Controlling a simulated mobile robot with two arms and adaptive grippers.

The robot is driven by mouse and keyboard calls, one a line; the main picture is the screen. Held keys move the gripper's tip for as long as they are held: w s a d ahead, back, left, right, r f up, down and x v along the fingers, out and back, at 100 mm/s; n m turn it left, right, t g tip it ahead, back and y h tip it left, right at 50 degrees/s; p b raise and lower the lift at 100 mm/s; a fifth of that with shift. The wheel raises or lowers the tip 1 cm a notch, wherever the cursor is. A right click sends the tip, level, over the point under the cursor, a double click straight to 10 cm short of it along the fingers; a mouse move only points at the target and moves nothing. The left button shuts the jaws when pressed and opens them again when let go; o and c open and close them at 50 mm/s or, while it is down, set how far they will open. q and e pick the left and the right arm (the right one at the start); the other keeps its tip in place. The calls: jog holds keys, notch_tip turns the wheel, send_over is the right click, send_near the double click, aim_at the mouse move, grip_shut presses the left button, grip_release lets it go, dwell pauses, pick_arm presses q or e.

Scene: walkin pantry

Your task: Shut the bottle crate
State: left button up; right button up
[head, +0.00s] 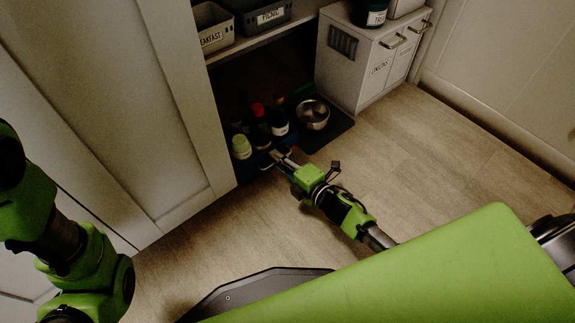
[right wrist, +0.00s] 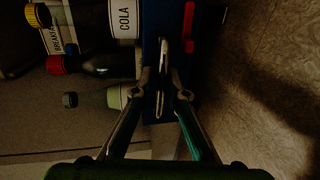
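The bottle crate is dark blue and stands on the floor under the shelf, with several bottles (head: 258,131) in it. Its blue front (right wrist: 152,20) runs down the middle of the right wrist view, with a pale metal handle (right wrist: 162,55) on it. My right gripper (head: 278,156) is at the crate's front. In the right wrist view its two fingertips (right wrist: 161,80) stand on either side of the handle, with narrow gaps visible. How far the crate is pulled out is hard to tell in the dark. My left arm is at the left edge; its gripper is out of view.
A metal bowl (head: 313,114) sits on a dark mat right of the crate. A white bin cabinet (head: 365,65) stands further right. Baskets (head: 212,30) are on the shelf above. A pale panel (head: 180,90) stands left of the crate. The wooden floor (head: 430,140) in front is clear.

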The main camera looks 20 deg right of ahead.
jog(key=v, duration=1.1)
jog(key=shift+s, duration=0.3)
jog(key=shift+d, duration=0.15)
